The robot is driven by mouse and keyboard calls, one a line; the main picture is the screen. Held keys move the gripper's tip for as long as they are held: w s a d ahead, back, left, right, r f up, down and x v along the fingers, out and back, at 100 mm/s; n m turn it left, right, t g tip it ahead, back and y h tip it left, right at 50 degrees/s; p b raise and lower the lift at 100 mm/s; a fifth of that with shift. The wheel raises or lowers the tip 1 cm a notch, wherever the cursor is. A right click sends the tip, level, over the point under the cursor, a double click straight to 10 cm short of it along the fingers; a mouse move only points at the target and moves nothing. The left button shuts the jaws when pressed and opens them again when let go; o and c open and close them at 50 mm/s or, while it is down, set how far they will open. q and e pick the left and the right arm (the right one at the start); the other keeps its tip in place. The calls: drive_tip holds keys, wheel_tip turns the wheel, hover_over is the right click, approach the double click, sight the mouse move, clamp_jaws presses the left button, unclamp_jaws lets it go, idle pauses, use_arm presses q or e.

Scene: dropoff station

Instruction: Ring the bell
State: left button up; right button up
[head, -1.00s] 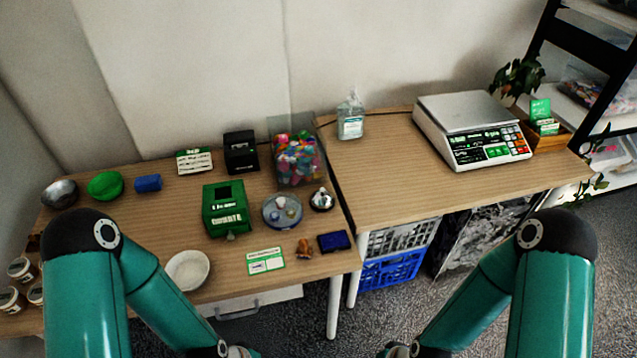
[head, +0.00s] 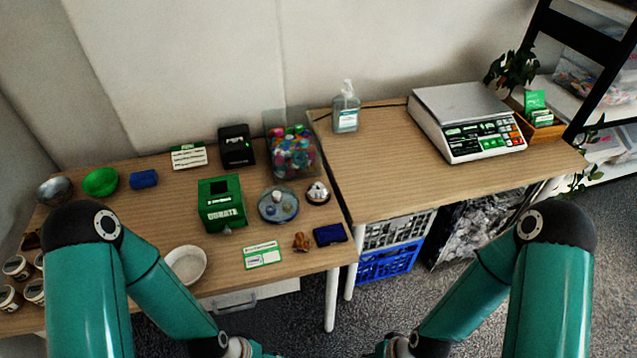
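A small silver bell (head: 318,193) with a dark base stands near the right edge of the left table (head: 150,215). It is just right of a round dish (head: 279,204) with small items on it. My two arms reach in from the lower left and lower right. Their ends run to the bottom edge of the head view, well in front of and below the bell. The fingers of both grippers are out of the frame. Nothing covers the bell.
A green donation box (head: 221,204), a clear bin of colourful pieces (head: 292,151) and a dark blue item (head: 330,235) stand around the bell. A brown figurine (head: 301,242) is in front. A scale (head: 468,122) and pump bottle (head: 346,108) stand on the right table.

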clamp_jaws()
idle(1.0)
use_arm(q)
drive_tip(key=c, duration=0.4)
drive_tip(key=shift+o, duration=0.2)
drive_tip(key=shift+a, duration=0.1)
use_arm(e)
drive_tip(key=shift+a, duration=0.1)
